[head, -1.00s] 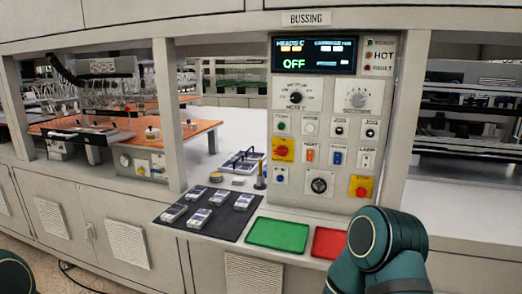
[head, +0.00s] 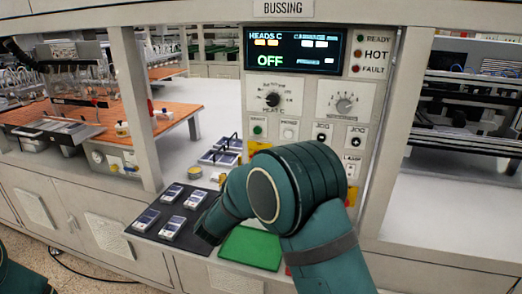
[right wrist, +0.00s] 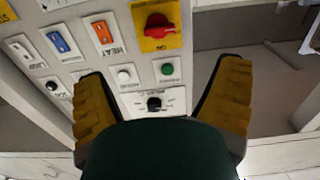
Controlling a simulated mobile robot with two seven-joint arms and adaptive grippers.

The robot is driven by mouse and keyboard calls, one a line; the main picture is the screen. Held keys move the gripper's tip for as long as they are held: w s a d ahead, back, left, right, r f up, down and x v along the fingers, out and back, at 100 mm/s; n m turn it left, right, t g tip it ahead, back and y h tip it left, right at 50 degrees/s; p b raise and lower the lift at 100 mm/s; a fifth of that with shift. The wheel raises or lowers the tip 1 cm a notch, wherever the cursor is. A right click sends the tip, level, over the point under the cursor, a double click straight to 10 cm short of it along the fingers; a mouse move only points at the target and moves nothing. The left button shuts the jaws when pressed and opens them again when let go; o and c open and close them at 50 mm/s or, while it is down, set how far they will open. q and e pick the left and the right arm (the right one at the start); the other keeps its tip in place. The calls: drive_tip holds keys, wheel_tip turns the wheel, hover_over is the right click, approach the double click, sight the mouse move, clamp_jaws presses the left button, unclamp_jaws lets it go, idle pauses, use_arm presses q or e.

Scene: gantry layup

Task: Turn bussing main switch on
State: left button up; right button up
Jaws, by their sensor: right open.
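The bussing main switch is a red rotary knob on a yellow plate (right wrist: 157,25), near the top of the right wrist view. In the head view my right arm covers nearly all of it; only a yellow sliver (head: 257,147) shows. The bussing panel's display (head: 293,51) reads OFF. My right gripper (right wrist: 163,74) is open and empty, its two yellow-padded fingers spread toward the panel. The knob lies beyond the gap between them, apart from both. In the head view this gripper is hidden. My left gripper is out of view.
Near the switch are an orange rocker (right wrist: 103,32), a blue rocker (right wrist: 62,42), a white button (right wrist: 125,75) and a green button (right wrist: 167,69). A black mat (head: 150,236) with several small devices and a green pad (head: 252,249) lie below the panel.

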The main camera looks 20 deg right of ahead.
drive_tip(key=x, duration=1.4)
drive_tip(key=shift+d+r+p, duration=0.1)
drive_tip(key=shift+r+p, duration=0.05)
drive_tip(key=shift+p, duration=0.25)
drive_tip(key=c, duration=1.2)
